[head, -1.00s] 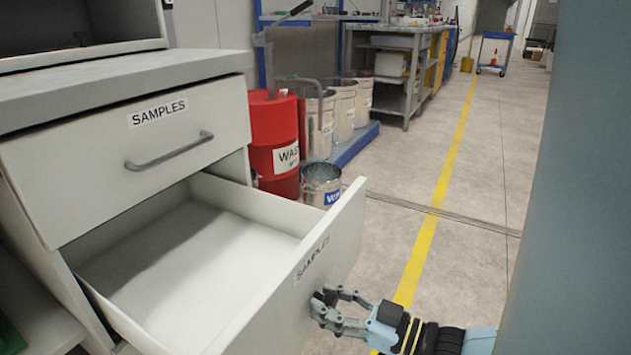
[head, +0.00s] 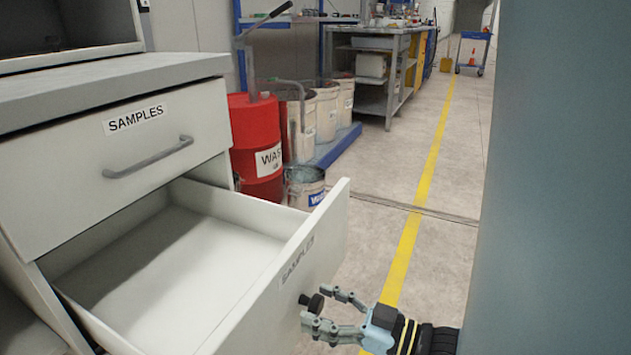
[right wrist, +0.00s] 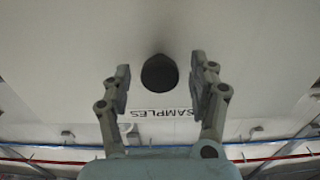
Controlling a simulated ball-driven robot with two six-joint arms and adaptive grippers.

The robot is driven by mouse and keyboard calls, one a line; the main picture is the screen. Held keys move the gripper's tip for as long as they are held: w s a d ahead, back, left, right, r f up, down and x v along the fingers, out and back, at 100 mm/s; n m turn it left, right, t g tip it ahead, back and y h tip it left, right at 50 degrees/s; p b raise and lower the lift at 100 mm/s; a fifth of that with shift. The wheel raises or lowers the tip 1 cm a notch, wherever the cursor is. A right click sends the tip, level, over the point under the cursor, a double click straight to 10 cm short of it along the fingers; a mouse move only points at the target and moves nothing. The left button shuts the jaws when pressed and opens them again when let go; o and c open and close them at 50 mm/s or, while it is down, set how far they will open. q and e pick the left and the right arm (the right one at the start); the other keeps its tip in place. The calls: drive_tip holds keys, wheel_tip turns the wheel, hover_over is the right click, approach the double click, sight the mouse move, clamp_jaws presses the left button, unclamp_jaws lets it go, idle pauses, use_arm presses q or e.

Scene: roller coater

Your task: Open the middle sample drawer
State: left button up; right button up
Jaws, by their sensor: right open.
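The middle sample drawer (head: 318,258) is pulled out of the white cabinet, and its empty inside shows in the head view. Its front has a SAMPLES label and a dark round knob (head: 312,302). My right gripper (head: 318,305) is open at the drawer front. In the right wrist view the knob (right wrist: 159,73) lies between and just beyond the open fingertips (right wrist: 160,75), with a gap on both sides. The label shows upside down there. My left gripper is not in view.
Above is a closed drawer (head: 62,186) with a bar handle (head: 148,158). A red waste drum (head: 256,130) and a metal bucket (head: 304,187) stand behind the open drawer. A grey-blue surface (head: 560,180) fills the right side. Floor with a yellow line (head: 425,185) lies between.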

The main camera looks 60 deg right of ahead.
drive_tip(key=s, duration=1)
drive_tip(key=shift+s+d, duration=0.3)
drive_tip(key=shift+d, duration=0.1)
